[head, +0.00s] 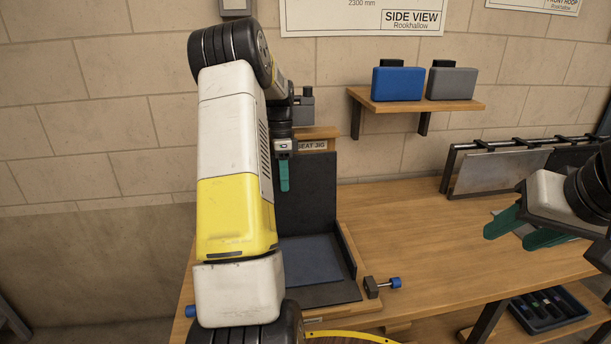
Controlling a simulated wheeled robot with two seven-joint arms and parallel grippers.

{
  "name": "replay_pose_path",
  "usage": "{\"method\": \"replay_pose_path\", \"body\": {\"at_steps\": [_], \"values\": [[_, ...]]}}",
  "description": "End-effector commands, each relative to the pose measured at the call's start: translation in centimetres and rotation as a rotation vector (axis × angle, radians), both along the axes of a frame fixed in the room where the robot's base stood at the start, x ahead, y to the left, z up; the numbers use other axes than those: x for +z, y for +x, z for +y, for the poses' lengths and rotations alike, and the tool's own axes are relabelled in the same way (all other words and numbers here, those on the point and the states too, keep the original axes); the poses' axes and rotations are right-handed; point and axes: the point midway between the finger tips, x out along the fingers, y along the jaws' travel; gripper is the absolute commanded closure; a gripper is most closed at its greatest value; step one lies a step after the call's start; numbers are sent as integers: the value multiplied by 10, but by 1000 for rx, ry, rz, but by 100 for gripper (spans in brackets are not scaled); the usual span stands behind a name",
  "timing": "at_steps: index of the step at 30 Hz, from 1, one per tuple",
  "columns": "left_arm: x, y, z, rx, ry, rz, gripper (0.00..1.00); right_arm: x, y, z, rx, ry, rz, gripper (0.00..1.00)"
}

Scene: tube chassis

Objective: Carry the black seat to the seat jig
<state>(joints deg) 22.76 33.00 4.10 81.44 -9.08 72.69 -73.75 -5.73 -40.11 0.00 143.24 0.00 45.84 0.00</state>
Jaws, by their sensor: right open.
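The seat jig (349,249), labelled "SEAT JIG", stands on the left of the bench. It has wooden edges, a black upright panel (312,190) at its back and a dark blue flat area on its base. I cannot tell whether the black panel is the black seat or part of the jig. My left gripper (284,186) points down in front of that panel. Its green fingers overlap in view, so its opening and any contact are unclear. My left arm hides the jig's left side. My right gripper (520,231) is open and empty over the bench's right side.
A rack (449,172) at the back right holds a grey panel (500,170) and a dark panel (577,156). A shelf (420,104) carries blue and grey blocks. The middle bench is clear.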

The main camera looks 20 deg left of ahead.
Motion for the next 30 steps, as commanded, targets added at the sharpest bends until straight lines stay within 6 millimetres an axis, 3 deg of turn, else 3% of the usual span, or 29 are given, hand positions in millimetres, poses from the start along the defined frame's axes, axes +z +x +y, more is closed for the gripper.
{"method": "replay_pose_path", "body": {"at_steps": [11, 24, 30], "values": [[9, 2, 1, 0, 1, -3, 70, 0, 0, 0, 0, 0, 0, 54], [95, 15, 9, 0, 1, -3, 70, 0, 0, 0, 0, 0, 0, 54], [117, 18, 10, 0, 0, -2, 70, 0, 0, 0, 0, 0, 0, 54]]}}
